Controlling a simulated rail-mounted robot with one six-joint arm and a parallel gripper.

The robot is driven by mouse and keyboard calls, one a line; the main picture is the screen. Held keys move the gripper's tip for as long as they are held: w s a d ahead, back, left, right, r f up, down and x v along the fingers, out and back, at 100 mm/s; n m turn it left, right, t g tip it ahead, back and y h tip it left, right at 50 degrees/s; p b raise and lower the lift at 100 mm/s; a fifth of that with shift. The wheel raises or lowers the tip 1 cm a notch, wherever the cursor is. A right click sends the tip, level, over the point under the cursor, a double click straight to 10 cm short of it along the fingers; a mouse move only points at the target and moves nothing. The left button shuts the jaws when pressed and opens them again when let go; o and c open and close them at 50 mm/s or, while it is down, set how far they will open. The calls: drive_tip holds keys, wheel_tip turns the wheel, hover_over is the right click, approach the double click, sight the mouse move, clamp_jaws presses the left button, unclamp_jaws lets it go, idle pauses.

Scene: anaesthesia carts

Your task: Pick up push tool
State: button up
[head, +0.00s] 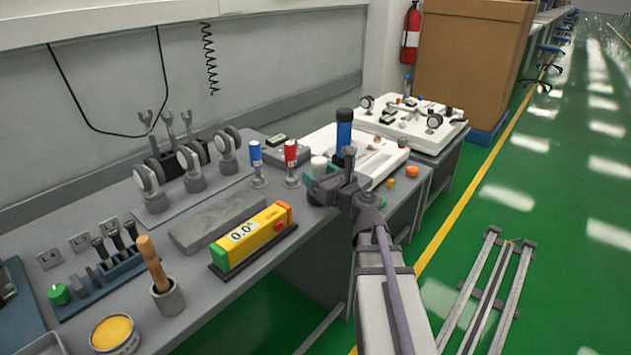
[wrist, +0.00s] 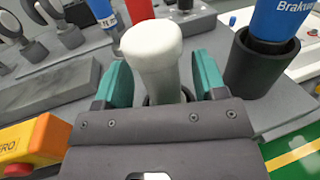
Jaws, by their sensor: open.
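A white, round-topped tool (wrist: 155,62), which looks like the push tool, stands upright in the wrist view. Its white top also shows in the head view (head: 319,165) beside the blue bottle. My gripper (wrist: 162,82) is open, with one teal finger on each side of the tool's shaft. A gap shows between the shaft and the fingers. The tool's lower end is mostly hidden behind my gripper body. In the head view my gripper (head: 322,184) is over the right part of the grey bench.
A blue bottle in a dark holder (wrist: 262,65) stands close on the right. Red (head: 291,154) and blue (head: 255,154) stamp-like tools stand to the left. A yellow device (head: 252,236) and a grey block (head: 217,219) lie nearer on the bench (head: 200,310).

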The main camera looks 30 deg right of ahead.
drive_tip(key=shift+w, duration=0.45)
drive_tip(key=shift+s, duration=0.1)
drive_tip(key=shift+c, duration=0.2)
drive_tip(key=c, duration=1.1)
drive_tip(key=shift+o, duration=0.2)
drive_tip(key=shift+r, duration=0.15)
